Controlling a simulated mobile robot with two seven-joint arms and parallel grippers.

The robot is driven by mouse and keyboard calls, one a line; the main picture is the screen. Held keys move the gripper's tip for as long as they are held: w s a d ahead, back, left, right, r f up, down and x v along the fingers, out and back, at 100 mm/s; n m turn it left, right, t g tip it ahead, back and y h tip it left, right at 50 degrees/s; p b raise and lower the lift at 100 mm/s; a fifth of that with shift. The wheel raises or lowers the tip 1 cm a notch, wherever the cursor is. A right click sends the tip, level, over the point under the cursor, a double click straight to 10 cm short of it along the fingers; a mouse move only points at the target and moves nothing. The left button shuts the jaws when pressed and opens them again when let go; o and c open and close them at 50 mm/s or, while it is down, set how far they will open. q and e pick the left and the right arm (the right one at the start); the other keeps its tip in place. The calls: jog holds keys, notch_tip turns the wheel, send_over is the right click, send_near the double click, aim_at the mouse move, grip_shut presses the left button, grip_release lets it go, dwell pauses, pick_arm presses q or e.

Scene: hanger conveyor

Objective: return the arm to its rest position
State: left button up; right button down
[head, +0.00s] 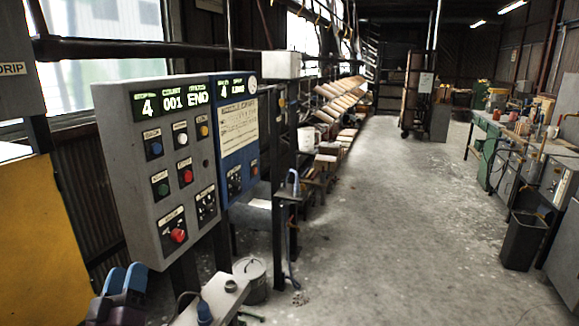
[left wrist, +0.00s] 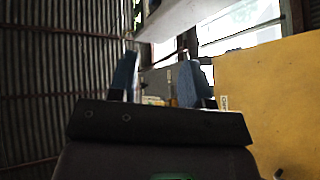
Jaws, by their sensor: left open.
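My left gripper (head: 124,280) is low at the left of the head view, with its two blue fingers apart and nothing seen between them. It also shows in the left wrist view (left wrist: 158,78), open and empty, its fingers pointing up in the picture. In the head view it is below the grey control panel (head: 135,185), with a visible gap to the panel's lower edge. The panel has several coloured buttons and a display reading 4, 001, END. My right gripper is in neither view.
A blue panel (head: 234,135) adjoins the grey one. A yellow board (head: 45,235) stands at the left and also fills the right of the wrist view (left wrist: 265,100). A bucket (head: 250,278) stands below the panels. A black bin (head: 523,240) stands right. The middle floor is clear.

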pick_arm(q)
jog(key=s+d+f+m+g, duration=0.1)
jog(key=s+f+g, duration=0.3)
jog(key=f, duration=0.6)
jog(key=s+d+f+m+g+h, duration=0.1)
jog(key=s+f+m+g, duration=0.3)
jog(key=s+f, duration=0.5)
jog(key=s+d+f+m+g+h, duration=0.1)
jog(key=s+f+g, duration=0.3)
jog(key=f, duration=0.7)
jog(key=s+m, duration=0.1)
jog(key=s, duration=0.1)
jog(key=shift+s+d+f+m, duration=0.25)
jog(key=shift+s+f+m, duration=0.05)
jog(key=shift+s, duration=0.05)
jog(key=shift+c, duration=0.2)
